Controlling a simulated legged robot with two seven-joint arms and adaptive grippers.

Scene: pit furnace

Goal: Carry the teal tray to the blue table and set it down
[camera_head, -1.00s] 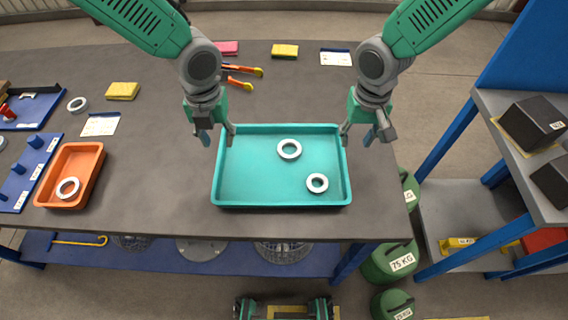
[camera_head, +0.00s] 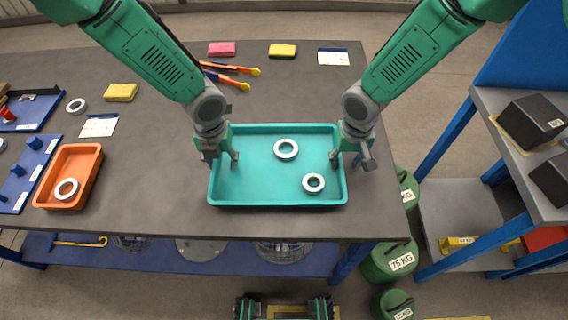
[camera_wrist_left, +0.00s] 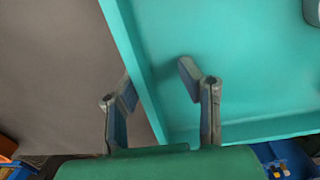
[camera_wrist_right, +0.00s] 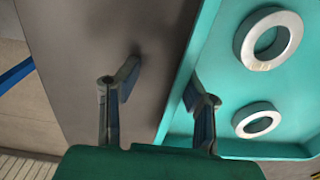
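The teal tray (camera_head: 245,185) lies flat on the grey tabletop (camera_head: 165,190) near its front edge, with two white rings (camera_head: 286,149) inside. My left gripper (camera_head: 222,160) is at the tray's left wall. In the left wrist view its fingers (camera_wrist_left: 157,85) are apart, one on each side of the wall. My right gripper (camera_head: 352,160) is at the right wall. In the right wrist view its fingers (camera_wrist_right: 161,85) are also apart, with the wall between them. I cannot tell which furniture is the blue table; this table has blue legs.
An orange tray (camera_head: 88,190) with a white ring stands at the left, beside blue holders (camera_head: 28,172). Pliers (camera_head: 232,69) and sponges (camera_head: 282,50) lie farther back. At the right is a blue-framed shelf (camera_head: 480,190) with dark boxes (camera_head: 530,122). Green weights (camera_head: 388,262) stand below.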

